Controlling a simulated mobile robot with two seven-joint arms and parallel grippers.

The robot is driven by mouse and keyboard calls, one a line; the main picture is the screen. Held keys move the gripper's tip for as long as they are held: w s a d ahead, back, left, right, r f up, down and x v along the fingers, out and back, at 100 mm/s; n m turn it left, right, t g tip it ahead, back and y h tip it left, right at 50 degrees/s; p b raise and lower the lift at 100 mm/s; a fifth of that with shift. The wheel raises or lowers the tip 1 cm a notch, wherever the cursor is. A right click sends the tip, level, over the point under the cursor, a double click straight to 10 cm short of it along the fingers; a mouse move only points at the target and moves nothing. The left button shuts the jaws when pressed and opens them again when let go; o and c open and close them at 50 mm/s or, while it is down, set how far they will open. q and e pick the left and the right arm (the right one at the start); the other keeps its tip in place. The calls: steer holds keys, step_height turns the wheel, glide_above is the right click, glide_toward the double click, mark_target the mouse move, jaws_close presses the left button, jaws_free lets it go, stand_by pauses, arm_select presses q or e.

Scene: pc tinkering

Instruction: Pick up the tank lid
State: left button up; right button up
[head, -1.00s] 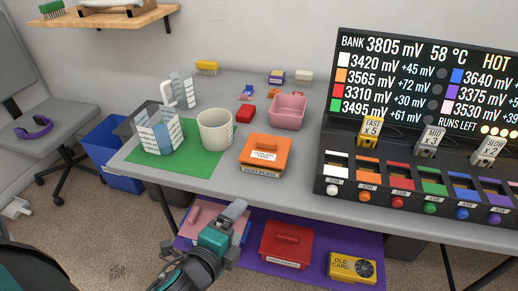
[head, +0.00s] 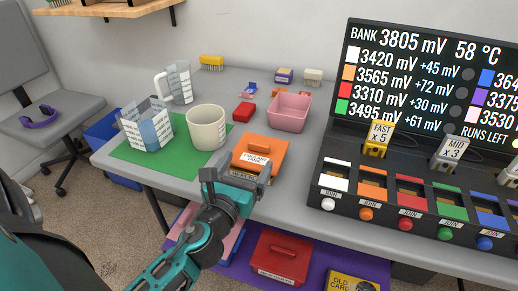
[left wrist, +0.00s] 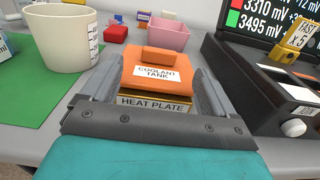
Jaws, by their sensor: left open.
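The orange tank lid (head: 262,152), labelled "COOLANT TANK", sits on a block labelled "HEAT PLATE" near the table's front edge. In the left wrist view the lid (left wrist: 158,72) has a raised orange handle bar on top and lies straight ahead, between and beyond my fingers. My left gripper (head: 238,178) is open and empty, just in front of the lid. In the left wrist view its two fingers (left wrist: 152,95) reach forward on either side of the heat plate block (left wrist: 153,104). I cannot tell whether they touch it. My right gripper is not in view.
A pink bin (head: 290,112) is behind the lid. The black bank console (head: 340,182) stands close on the right.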

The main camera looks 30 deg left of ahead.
mark_target(256, 157)
arm_select(q)
steer(key=shift+x, duration=3.05)
steer(key=shift+d, duration=0.1)
steer(key=shift+c, duration=0.4)
steer(key=c, duration=1.4)
steer(key=shift+r, duration=0.1)
